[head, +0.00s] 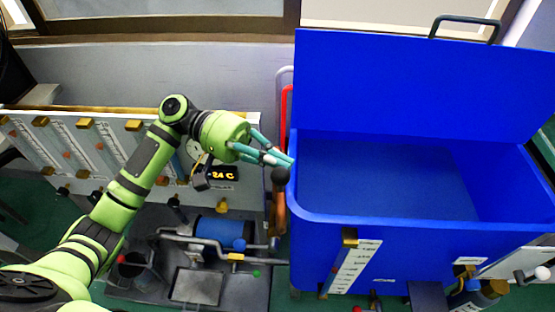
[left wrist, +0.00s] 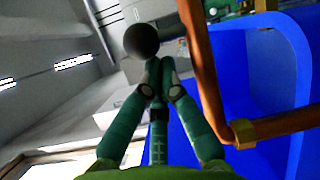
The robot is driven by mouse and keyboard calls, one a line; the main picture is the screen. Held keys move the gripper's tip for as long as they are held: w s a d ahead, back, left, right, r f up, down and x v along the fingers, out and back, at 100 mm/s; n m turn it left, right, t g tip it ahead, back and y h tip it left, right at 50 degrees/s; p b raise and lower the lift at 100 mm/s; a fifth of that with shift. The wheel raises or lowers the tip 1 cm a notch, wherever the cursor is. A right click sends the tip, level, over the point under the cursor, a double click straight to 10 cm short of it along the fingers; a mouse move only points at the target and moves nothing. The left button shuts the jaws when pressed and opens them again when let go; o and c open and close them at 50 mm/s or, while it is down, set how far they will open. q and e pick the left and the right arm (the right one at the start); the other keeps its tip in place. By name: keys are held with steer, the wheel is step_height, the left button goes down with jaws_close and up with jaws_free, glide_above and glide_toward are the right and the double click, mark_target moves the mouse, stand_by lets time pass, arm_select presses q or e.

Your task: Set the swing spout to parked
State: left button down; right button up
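The swing spout shows as a copper pipe (head: 280,217) at the left edge of the blue tank, with a black ball knob (head: 279,175) at its top. In the left wrist view the copper pipe (left wrist: 202,75) runs down to a brass collar, and the black ball (left wrist: 141,40) sits just past my fingertips. My left gripper (head: 286,161) is just above the knob in the head view. In the left wrist view its fingers (left wrist: 159,75) are drawn together, with nothing clearly between them. I cannot tell whether they touch the knob or its stem. My right gripper is not in view.
The open blue tank (head: 400,225) with its raised lid (head: 395,85) fills the right side. A panel of gauges (head: 95,145) with a "24 C" display (head: 223,173) stands at left. Pipes and a blue cylinder (head: 220,231) lie below. A red pipe (head: 285,110) rises behind the knob.

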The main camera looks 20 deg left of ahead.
arm_select(q)
step_height(320, 180, up, 10)
steer(key=shift+f, duration=0.2)
stand_by(0.5)
